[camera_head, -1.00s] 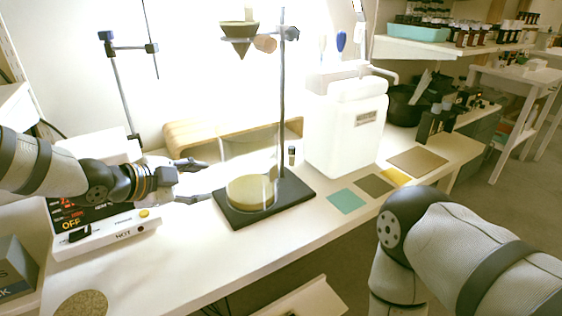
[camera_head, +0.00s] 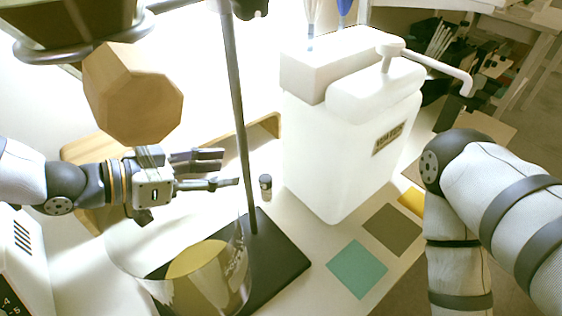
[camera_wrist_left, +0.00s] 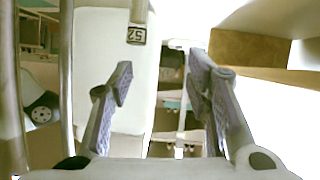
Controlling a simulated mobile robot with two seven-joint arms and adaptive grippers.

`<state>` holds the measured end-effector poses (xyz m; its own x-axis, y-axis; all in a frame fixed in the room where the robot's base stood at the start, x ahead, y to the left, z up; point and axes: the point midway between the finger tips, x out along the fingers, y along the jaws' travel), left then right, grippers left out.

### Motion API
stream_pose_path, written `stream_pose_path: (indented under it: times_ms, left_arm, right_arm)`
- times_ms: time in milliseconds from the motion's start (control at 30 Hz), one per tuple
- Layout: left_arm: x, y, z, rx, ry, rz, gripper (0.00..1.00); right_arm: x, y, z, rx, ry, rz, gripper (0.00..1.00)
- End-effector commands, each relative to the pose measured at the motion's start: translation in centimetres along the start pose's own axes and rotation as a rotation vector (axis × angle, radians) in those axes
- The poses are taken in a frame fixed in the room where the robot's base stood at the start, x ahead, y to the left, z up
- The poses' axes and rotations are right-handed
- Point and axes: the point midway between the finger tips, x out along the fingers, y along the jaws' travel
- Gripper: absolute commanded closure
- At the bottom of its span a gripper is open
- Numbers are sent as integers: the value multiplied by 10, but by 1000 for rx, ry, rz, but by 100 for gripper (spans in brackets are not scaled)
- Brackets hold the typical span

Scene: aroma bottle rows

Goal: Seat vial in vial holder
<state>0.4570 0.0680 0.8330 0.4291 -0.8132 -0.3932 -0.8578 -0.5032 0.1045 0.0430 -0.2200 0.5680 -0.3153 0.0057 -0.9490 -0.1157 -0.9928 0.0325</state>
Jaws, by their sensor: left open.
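The vial (camera_head: 265,187) is small and clear with a black cap. It stands upright on the white bench, behind the stand's black base and left of the white container. My left gripper (camera_head: 230,168) is open and empty, its fingertips just left of the vial and pointing toward it. In the left wrist view its two spread fingers (camera_wrist_left: 160,78) show, and I cannot make out the vial for certain between them. I cannot pick out a vial holder with certainty. My right arm shows at the right, but its gripper is out of view.
A metal stand rod (camera_head: 238,110) rises close in front of my left fingertips. A glass vessel (camera_head: 225,275) stands on the black base (camera_head: 285,262). A large white container (camera_head: 345,150) is right of the vial. A wooden piece (camera_head: 268,127) lies behind. Coloured mats (camera_head: 357,269) lie at right.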

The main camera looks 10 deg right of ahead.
Motion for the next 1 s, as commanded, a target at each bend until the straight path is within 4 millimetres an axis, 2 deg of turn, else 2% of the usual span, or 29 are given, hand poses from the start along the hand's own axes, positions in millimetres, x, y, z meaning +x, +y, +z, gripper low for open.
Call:
stream_pose_path:
  times_ms: [100, 167, 467, 600, 833, 1000]
  left_arm:
    - [-3, 18, 17, 122, -47, 69, 55]
    - [0, 22, 22, 147, -55, 84, 55]
    - [51, 22, 36, 146, -57, 87, 55]
    - [70, 23, 34, 150, -56, 85, 55]
    - [72, 23, 32, 151, -54, 83, 55]
    - [71, 23, 33, 150, -54, 83, 94]
  right_arm:
    - [-8, 6, 14, -73, -20, 0, 60]
    - [-8, 6, 17, -87, -25, -1, 60]
    - [4, 7, 22, -87, -52, 2, 60]
    - [4, 7, 22, -86, -54, 2, 60]
    - [4, 7, 22, -86, -53, 2, 60]
    - [4, 7, 22, -85, -52, 2, 60]
